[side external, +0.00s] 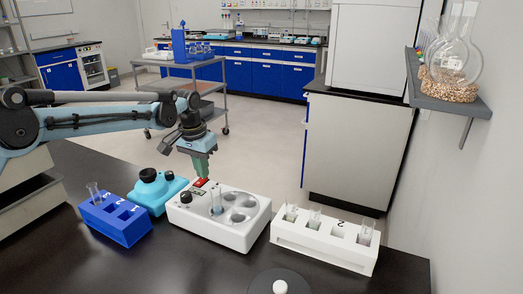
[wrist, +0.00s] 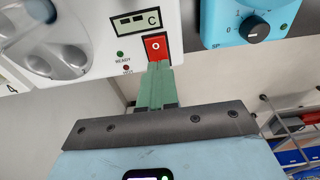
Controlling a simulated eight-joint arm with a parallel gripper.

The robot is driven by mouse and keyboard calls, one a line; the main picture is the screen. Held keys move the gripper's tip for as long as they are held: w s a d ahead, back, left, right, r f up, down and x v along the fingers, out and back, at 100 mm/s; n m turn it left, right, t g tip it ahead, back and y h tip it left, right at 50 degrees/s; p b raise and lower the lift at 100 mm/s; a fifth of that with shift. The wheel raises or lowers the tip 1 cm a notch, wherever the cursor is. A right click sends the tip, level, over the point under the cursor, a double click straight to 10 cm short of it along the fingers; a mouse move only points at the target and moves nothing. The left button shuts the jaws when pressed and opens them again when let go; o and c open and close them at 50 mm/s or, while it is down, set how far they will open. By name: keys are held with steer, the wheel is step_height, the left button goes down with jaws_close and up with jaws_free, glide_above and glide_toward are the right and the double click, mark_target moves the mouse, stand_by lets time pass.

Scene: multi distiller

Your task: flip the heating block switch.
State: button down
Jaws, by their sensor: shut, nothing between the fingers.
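The heating block (side external: 225,225) is a white box with round wells on the black bench, and a glass tube (side external: 216,202) stands in one well. Its red switch (side external: 201,183) is at the back left of its top. In the wrist view the red switch (wrist: 155,46) carries a white "O", beside a display reading "C" and the READY and HOT lights. My gripper (side external: 203,178) has green fingers, shut and empty, pointing down at the switch. In the wrist view the fingertips (wrist: 159,65) are at the switch's near edge; I cannot tell if they touch it.
A blue tube rack (side external: 118,232) and a teal device with a black knob (side external: 150,198) stand to the left. A white tube rack (side external: 322,255) stands to the right. A round dark object with a white knob (side external: 280,287) is at the front. The bench's left front is clear.

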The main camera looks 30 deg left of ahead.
mark_target(196, 185)
steer(key=shift+f, duration=0.1)
steer(key=shift+w+f, duration=0.1)
steer(key=shift+f, duration=0.1)
stand_by(0.4)
steer(key=shift+s+r, duration=0.2)
steer(key=shift+s, duration=0.6)
steer(key=shift+r, duration=0.15)
step_height(196, 185, up, 14)
steer(key=s, duration=0.1)
steer(key=shift+s, duration=0.35)
